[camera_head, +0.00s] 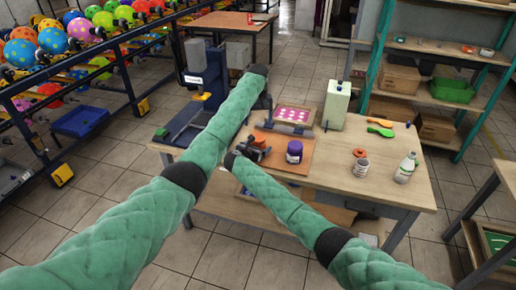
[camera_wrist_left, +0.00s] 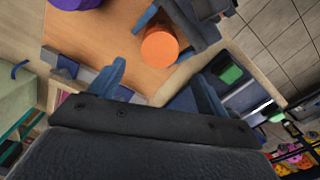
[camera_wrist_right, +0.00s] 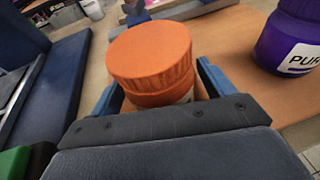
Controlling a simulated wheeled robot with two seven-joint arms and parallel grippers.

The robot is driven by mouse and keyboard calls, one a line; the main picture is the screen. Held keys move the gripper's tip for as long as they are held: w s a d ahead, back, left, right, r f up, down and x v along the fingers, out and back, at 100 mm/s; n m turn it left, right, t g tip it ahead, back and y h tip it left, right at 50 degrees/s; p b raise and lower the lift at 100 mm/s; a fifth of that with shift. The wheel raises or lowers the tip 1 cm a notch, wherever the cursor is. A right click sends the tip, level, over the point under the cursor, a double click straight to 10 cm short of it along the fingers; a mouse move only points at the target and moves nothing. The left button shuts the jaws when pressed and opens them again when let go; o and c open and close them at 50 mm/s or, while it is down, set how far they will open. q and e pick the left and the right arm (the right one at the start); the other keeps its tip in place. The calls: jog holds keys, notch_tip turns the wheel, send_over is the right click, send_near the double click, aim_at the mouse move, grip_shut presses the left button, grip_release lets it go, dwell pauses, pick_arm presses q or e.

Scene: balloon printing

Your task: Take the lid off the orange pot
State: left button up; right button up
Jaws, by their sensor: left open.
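The orange pot (camera_wrist_right: 150,62) has a ribbed orange lid, which is on it. It stands upright between the two fingers of my right gripper (camera_wrist_right: 158,92), which are at its sides below the lid. In the left wrist view the round orange lid (camera_wrist_left: 159,46) shows from above, with the right gripper's fingers on either side. My left gripper (camera_wrist_left: 160,82) is open and empty above the pot, pointing down, with the lid just beyond its fingers. In the head view my right gripper (camera_head: 250,150) is low over the orange board, and my left gripper (camera_head: 264,100) is higher.
A purple pot (camera_head: 294,152) stands on the orange board (camera_head: 300,168) close to the right gripper. A roller (camera_head: 287,128), a pink dotted plate (camera_head: 293,115), a pale green canister (camera_head: 335,105) and a white bottle (camera_head: 405,168) are on the table.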

aim_at(258, 137)
grip_shut()
pick_arm(q)
jog(key=m, duration=0.3)
jog(key=shift+w+d+r, duration=0.1)
jog(key=shift+d+r, duration=0.05)
jog(key=shift+r, duration=0.1)
jog(key=m, duration=3.3)
jog(key=shift+f, duration=4.3)
